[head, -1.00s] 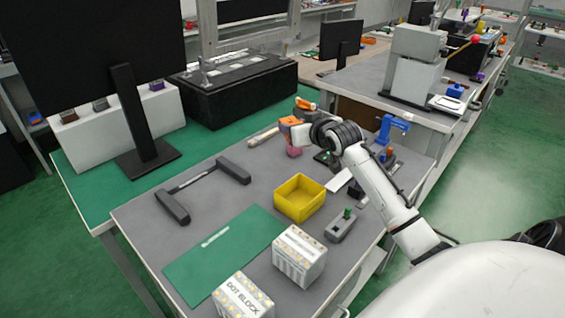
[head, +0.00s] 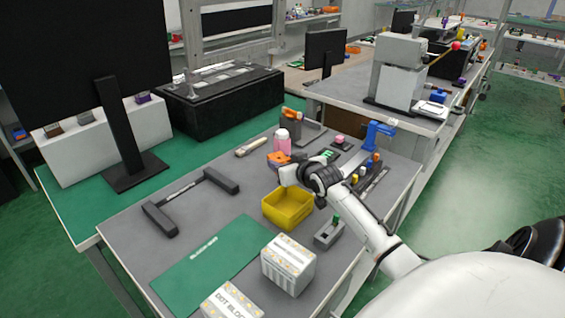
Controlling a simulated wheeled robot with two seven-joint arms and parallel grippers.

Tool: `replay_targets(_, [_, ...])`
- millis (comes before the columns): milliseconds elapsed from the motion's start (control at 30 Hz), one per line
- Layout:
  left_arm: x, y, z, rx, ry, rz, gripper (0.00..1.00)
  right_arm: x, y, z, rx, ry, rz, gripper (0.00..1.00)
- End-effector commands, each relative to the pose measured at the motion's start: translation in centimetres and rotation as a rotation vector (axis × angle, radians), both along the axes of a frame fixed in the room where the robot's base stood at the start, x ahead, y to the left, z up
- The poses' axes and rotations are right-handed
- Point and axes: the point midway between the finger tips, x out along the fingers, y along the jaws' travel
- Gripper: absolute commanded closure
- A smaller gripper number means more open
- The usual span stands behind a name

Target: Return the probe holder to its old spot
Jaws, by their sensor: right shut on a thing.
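My right gripper (head: 284,167) is shut on a small orange piece (head: 278,158), just above the back edge of the yellow bin (head: 288,210). The piece is small and partly hidden by the gripper, and I cannot tell its full shape. It may be the probe holder; no label shows this. A pink bottle (head: 282,142) with a pale top stands just behind it. My left gripper is not in view.
A dark bar fixture (head: 180,188) and green mat (head: 215,250) lie left. White boxes (head: 288,263) stand in front, a grey lever box (head: 329,234) beside them. A blue fixture (head: 376,135) and a dark stand with an orange top (head: 291,114) are behind.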

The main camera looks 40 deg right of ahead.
Motion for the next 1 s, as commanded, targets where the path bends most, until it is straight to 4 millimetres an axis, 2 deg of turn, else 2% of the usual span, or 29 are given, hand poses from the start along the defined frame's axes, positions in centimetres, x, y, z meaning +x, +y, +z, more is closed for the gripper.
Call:
replay_targets(400, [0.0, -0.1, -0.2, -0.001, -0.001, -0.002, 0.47, 0.0, 0.0, -1.0, 0.000, -0.001, 0.000, 0.87])
replay_targets(433, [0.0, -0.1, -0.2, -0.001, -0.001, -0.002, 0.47, 0.0, 0.0, -1.1, 0.000, 0.001, 0.000, 0.59])
replay_targets(533, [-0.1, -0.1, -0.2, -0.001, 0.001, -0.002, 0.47, 0.0, 0.0, -1.1, 0.000, 0.001, 0.000, 0.43])
replay_targets(833, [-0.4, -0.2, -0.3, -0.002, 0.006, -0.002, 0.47, 0.0, 0.0, -1.0, 0.000, 0.001, 0.000, 0.42])
replay_targets(1000, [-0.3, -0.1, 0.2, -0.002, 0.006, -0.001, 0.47, -0.1, 0.0, 0.6, 0.000, -0.001, 0.001, 0.42])
